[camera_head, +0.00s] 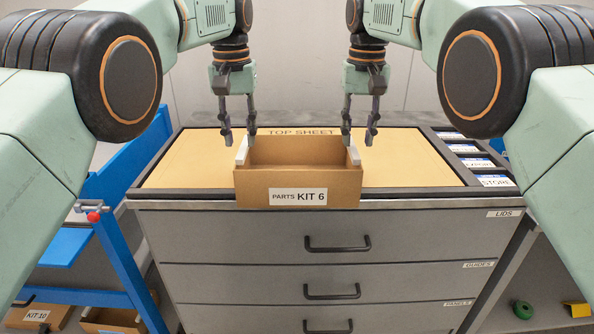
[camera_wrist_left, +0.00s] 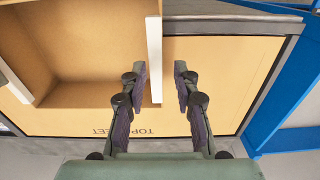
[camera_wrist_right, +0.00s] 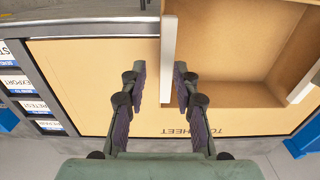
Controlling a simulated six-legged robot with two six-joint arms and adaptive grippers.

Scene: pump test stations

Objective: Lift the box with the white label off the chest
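The box (camera_head: 315,178) is an open-topped cardboard box with a white label (camera_head: 298,197) reading "PARTS KIT 6". It rests at the front edge of the chest (camera_head: 200,224) top, its inside looking empty. White strips line its left (camera_head: 243,150) and right (camera_head: 353,156) side walls. My left gripper (camera_head: 239,138) is open over the left wall; in the left wrist view the strip (camera_wrist_left: 154,60) lies between its fingers. My right gripper (camera_head: 358,138) is open over the right wall, with that strip (camera_wrist_right: 168,60) between its fingers. I cannot tell how deep the fingertips reach.
The chest top is tan, marked "TOP SHEET", with a dark rim. Labelled slots (camera_head: 478,162) run along its right side. A blue frame (camera_head: 125,255) stands at the left, with another kit box (camera_head: 38,316) below. A green ring (camera_head: 523,310) lies at lower right.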

